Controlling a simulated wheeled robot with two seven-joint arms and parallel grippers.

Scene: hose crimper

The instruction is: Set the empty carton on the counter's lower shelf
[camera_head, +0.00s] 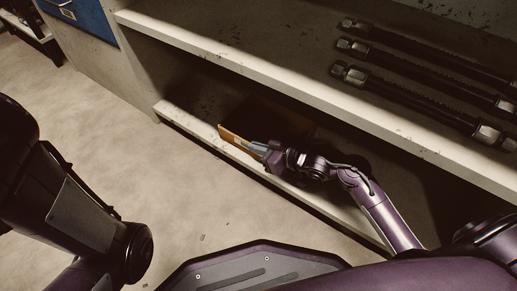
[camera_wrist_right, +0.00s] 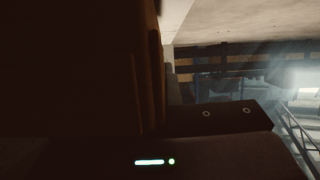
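The brown carton (camera_head: 236,138) is inside the counter's lower shelf space, close to the front edge. Much of it lies in deep shadow. My right gripper (camera_head: 258,148) is at the carton's near side, with its grey finger against or just in front of the near wall. Whether it is shut on that wall is hidden. In the right wrist view the carton (camera_wrist_right: 85,65) fills the dark left side, very close to the camera. The lower shelf (camera_head: 185,119) shows as a pale front edge under the carton. My left arm shows at left, but its gripper does not.
The upper shelf (camera_head: 190,42) overhangs the carton and my right gripper. Several dark hoses with metal fittings (camera_head: 425,95) lie on it at right. The floor (camera_head: 110,125) in front is mostly clear.

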